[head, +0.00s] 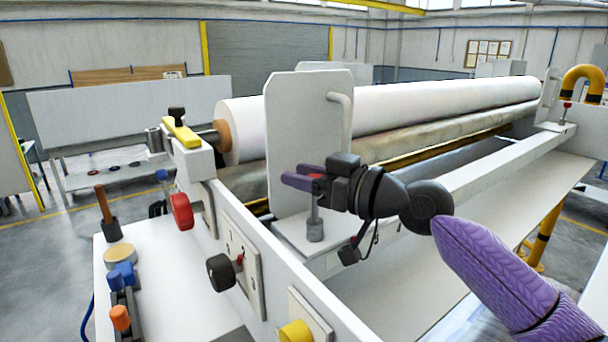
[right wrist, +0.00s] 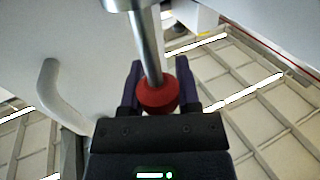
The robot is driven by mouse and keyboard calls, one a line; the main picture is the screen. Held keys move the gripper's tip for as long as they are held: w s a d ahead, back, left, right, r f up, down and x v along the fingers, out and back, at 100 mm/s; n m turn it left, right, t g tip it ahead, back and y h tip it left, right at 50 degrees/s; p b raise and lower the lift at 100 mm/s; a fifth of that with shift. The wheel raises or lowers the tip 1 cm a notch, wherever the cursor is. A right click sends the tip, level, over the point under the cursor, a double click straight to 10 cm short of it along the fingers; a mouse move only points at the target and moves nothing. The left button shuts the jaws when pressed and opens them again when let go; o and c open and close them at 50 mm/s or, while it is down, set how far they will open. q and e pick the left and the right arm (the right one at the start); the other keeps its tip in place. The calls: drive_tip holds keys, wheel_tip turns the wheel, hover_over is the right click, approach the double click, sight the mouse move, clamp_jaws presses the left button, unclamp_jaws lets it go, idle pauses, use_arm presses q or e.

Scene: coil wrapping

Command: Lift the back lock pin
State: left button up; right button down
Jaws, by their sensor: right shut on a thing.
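A lock pin with a grey metal shaft (head: 315,211) and a red knob stands upright on a white carriage beside a tall white plate (head: 291,130). In the right wrist view its red knob (right wrist: 158,97) sits between my purple fingers, and its metal shaft (right wrist: 148,45) runs up to a pale base at the top edge. My right gripper (head: 303,180) reaches in from the right in the head view and is shut on the knob. The fingers mostly hide the knob there. Another red-topped pin (head: 566,113) stands at the far right end. My left gripper is not in view.
A white roll (head: 400,109) lies behind the plate, above a brownish roller (head: 420,139). A curved handle (head: 343,115) sticks out of the plate close to my gripper. A panel with a black knob (head: 220,271) and a red knob (head: 181,211) stands at the front left.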

wheel_tip(320, 180, up, 3)
drive_tip(key=shift+r+p, duration=0.1)
drive_tip(key=shift+p, duration=0.5)
drive_tip(key=shift+c, duration=1.6)
unclamp_jaws()
drive_tip(key=shift+d+f, duration=0.2)
drive_tip(key=b+v, duration=0.5)
drive_tip(key=v, duration=0.4)
drive_tip(key=shift+s+d, duration=0.2)
drive_tip(key=shift+d, duration=0.05)
